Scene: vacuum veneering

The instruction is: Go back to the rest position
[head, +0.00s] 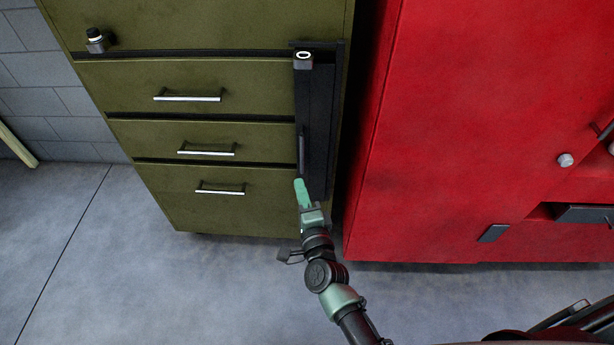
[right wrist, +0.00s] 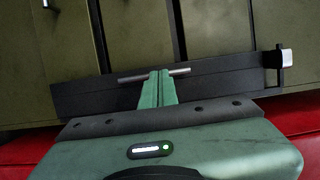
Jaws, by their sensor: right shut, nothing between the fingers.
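My right gripper (head: 300,184) is in front of the olive cabinet, close to the lower part of a narrow black panel (head: 318,120) on its right side. In the right wrist view its green fingers (right wrist: 158,90) are together and empty. The fingertips overlap a thin bar handle (right wrist: 135,78) on the black panel (right wrist: 215,82) there; I cannot tell whether they touch it. The right arm comes up from the bottom of the head view. My left gripper is not in view.
The olive cabinet (head: 215,75) has several drawers, all flush, with bar handles. A red cabinet (head: 450,130) stands close on the right, with protruding fittings. Grey floor (head: 110,270) is clear at the lower left.

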